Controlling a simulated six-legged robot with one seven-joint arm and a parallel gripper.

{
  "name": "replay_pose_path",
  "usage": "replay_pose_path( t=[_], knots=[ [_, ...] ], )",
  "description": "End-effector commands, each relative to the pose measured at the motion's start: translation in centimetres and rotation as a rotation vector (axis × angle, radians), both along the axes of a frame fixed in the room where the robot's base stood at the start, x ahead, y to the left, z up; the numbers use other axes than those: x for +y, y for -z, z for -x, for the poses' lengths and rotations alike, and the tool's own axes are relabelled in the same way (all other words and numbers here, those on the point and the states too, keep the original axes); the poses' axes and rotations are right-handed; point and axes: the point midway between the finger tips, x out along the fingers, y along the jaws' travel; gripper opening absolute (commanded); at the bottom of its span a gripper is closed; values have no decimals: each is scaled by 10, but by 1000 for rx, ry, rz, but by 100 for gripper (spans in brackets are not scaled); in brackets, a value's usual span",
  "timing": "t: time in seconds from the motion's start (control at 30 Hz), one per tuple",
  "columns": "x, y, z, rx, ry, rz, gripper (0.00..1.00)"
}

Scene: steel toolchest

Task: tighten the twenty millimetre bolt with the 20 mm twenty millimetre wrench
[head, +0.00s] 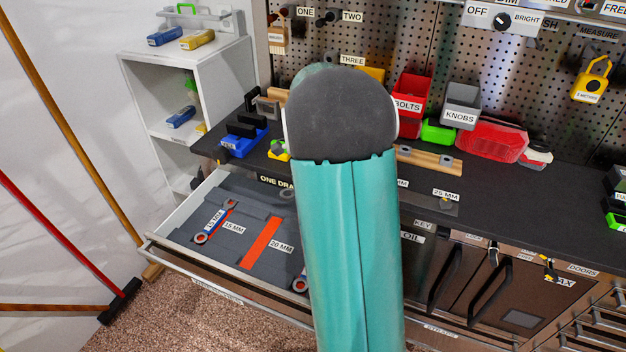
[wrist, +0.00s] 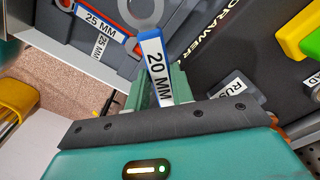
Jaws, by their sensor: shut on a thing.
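The 20 mm wrench (wrist: 152,48) shows in the wrist view with a blue handle, a white "20 MM" label and a grey ring end at the top edge. My gripper (wrist: 155,88) is shut on its handle, with green fingers on both sides. In the head view my arm hides the gripper and the held wrench. In the open drawer (head: 185,262), the orange-red "20 MM" slot (head: 262,243) is empty. The twenty millimetre bolt is not visible. A "25 MM" label (head: 445,195) shows on the bench just right of my arm.
A wrench labelled 25 MM (head: 215,222) lies in the drawer's left part. On the worktop (head: 560,190) are a red bolts bin (head: 409,97), a grey knobs bin (head: 461,105) and a red case (head: 492,141). A white shelf (head: 190,90) stands left of the bench.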

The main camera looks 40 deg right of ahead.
Motion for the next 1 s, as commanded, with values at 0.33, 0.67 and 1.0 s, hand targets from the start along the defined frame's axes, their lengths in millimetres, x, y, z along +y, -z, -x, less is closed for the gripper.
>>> replay_pose_path(
  t=[0.33, 0.67, 1.0],
  knots=[
    [15, -1, -4, -2, -5, -4, 0],
    [27, 0, -6, -1, -5, -4, 0],
    [39, 0, -9, 0, -4, -4, 0]
  ],
)
